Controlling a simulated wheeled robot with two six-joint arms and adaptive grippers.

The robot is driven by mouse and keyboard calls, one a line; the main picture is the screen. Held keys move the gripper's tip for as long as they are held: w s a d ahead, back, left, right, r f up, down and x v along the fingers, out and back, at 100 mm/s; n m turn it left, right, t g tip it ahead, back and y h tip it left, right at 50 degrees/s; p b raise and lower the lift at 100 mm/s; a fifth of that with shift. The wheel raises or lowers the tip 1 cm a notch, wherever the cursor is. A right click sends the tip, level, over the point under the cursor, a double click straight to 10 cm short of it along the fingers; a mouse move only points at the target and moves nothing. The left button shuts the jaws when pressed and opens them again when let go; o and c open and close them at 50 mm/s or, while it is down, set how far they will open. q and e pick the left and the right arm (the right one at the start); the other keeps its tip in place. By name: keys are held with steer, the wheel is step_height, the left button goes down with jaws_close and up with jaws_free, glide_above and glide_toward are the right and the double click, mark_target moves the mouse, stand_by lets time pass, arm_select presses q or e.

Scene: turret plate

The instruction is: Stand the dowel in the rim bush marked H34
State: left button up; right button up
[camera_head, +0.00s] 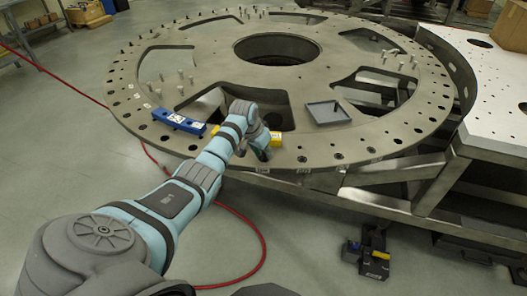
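The large round turret plate (215,62) has rim holes all the way round, with small white marks by some of them. The marks are too small to read, so I cannot tell which bush is H34. My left gripper (263,154) points down at the plate's near rim, beside a yellow block (276,139). Its fingers are small and dark, so I cannot tell whether they are open or hold a dowel. Several short pale pegs stand on the plate, one of them at the left (181,75). My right gripper is not in view.
A blue block with white labels (180,122) lies on the near left rim. A shallow grey tray (327,113) sits right of my gripper. Large cutouts and a round centre opening (277,50) break the plate. A perforated metal deck (490,75) adjoins at right. A red hose (258,235) crosses the floor.

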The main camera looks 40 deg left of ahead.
arm_select(q)
steer(key=v, duration=1.2)
stand_by(0.4)
